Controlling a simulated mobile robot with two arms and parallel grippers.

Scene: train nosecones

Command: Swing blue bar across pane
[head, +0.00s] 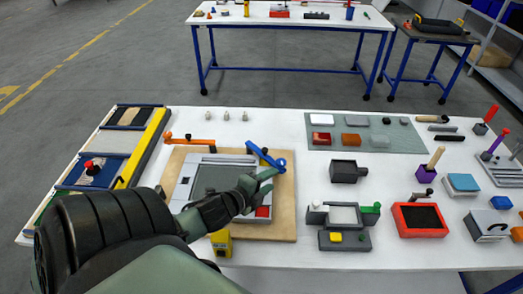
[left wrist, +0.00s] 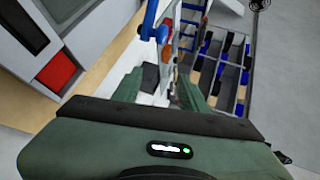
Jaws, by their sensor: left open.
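The blue bar (head: 262,154) slants down to the right from the top edge of a grey-framed pane (head: 213,181) on a tan board (head: 286,225). Its rounded lower end lies beside the pane's upper right. My left gripper (head: 268,176) reaches over the pane's right side, with its tips close to that end. In the left wrist view the blue bar (left wrist: 149,20) shows at the top, beyond the spread, empty fingers of the left gripper (left wrist: 158,78). I cannot tell whether a finger touches it. My forearm hides the pane's lower left. My right gripper is out of view.
An orange bar (head: 190,140) lies at the board's upper left. A red block (head: 263,212) sits at the pane's lower right corner. A dark box (head: 345,172) and a grey fixture (head: 343,238) stand to the right. White table is bare between board and box.

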